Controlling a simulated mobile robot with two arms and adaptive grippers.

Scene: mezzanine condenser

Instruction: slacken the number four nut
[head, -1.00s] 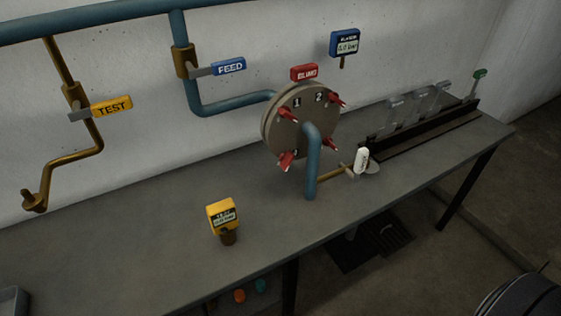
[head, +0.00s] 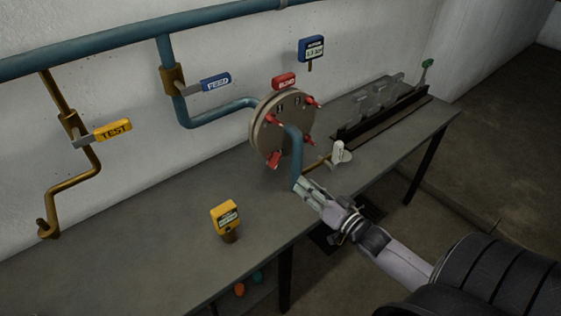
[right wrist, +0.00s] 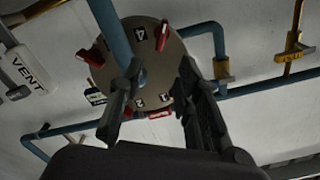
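A round grey flange (head: 262,137) stands at the end of the blue pipe, with red nuts around its face. The label 4 (right wrist: 139,34) shows in the right wrist view, where the flange appears upside down. The red nut beside it (right wrist: 162,36) appears to be the lower-left nut (head: 273,159) in the head view. My right gripper (head: 302,187) is in front of the bench, near the foot of the blue pipe and below the flange. Its fingers (right wrist: 158,72) are apart and empty, pointing toward the flange. My left gripper is not in view.
The blue outlet pipe (head: 296,155) runs down in front of the flange. A white-handled valve (head: 338,152) stands to the right, with a rack (head: 385,112) beyond. A yellow tagged device (head: 226,218) is on the bench (head: 150,235). Yellow TEST (head: 112,130) and blue FEED (head: 216,82) handles are left.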

